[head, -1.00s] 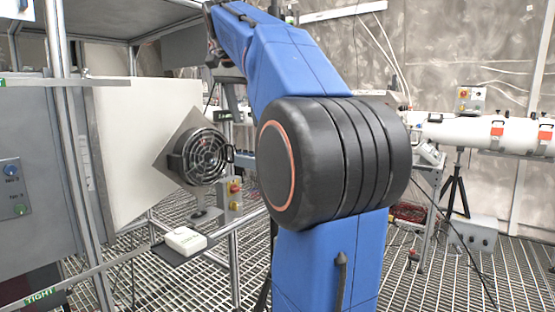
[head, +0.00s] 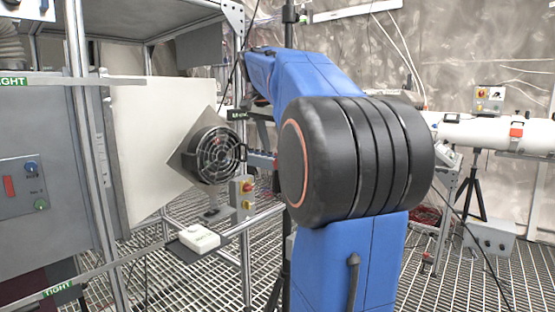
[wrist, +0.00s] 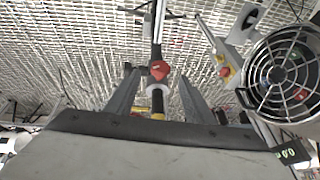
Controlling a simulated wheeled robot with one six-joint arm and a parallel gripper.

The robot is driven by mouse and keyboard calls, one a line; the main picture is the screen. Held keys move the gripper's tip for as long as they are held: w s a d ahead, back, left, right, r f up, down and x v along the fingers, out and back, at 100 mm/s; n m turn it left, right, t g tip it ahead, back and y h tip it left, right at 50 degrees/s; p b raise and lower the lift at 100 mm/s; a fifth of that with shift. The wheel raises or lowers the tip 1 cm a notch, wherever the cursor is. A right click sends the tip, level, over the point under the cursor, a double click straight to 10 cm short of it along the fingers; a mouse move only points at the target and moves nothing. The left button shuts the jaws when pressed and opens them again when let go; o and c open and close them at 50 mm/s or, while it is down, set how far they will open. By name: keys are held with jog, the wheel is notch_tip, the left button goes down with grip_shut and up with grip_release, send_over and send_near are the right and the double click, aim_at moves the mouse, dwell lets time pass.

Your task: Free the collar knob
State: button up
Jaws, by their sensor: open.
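In the wrist view, a red knob (wrist: 159,69) sits on a dark upright pole (wrist: 157,35), with a pale ring-shaped part just below it in the picture. My gripper (wrist: 157,74) is open, with one grey finger on each side of the pole and knob. Gaps show between the knob and both fingers, so it is not gripped. Whether the fingers are level with the knob in depth I cannot tell. In the head view my blue arm hides the knob, and I cannot make out my gripper there.
A round caged fan (head: 217,153) stands left of my arm; it is at the right in the wrist view (wrist: 287,75). A control box with red and yellow buttons (head: 242,194) and a white box (head: 199,238) are near it. A frame post (head: 92,150) stands left. The floor is grating.

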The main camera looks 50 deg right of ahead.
jog(key=shift+x, duration=2.5)
jog(key=shift+c, duration=0.2)
jog(key=c, duration=1)
